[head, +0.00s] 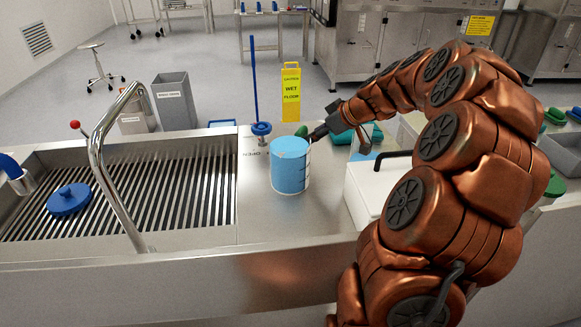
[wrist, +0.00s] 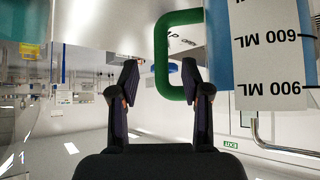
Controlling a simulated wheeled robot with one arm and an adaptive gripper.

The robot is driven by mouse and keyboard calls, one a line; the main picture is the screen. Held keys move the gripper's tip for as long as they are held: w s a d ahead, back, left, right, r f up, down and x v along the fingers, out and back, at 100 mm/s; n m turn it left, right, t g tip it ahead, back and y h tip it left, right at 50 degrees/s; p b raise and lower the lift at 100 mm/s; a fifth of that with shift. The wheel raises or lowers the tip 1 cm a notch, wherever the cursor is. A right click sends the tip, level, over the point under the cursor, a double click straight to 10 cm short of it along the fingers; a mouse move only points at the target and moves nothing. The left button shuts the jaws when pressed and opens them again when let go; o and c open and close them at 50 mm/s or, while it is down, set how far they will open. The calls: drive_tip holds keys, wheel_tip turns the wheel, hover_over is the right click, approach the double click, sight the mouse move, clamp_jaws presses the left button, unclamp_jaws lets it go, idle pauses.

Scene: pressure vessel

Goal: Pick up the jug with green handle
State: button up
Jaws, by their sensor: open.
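The jug (head: 289,168) stands upright on the steel counter, filled with blue and marked in ML. Its green handle (head: 302,131) shows at the top right of the jug in the head view. My gripper (head: 317,132) is beside the handle, coming from the right. In the wrist view my gripper (wrist: 160,80) is open, and the upright bar of the green handle (wrist: 161,55) appears between the two fingertips. The jug body (wrist: 270,60) is right of the fingers there. I cannot tell whether a finger touches the handle.
A sink with a slatted grate (head: 150,190) and curved tap (head: 97,150) lies left of the jug. A white box (head: 365,190) with a black handle stands close right, beneath my arm. A blue-handled pole (head: 254,90) stands behind the jug. Counter in front of the jug is clear.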

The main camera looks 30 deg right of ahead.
sight(301, 143)
drive_tip(key=shift+p+x, duration=0.85)
drive_tip(key=shift+x, duration=2.8)
drive_tip(key=shift+a, duration=0.1)
clamp_jaws()
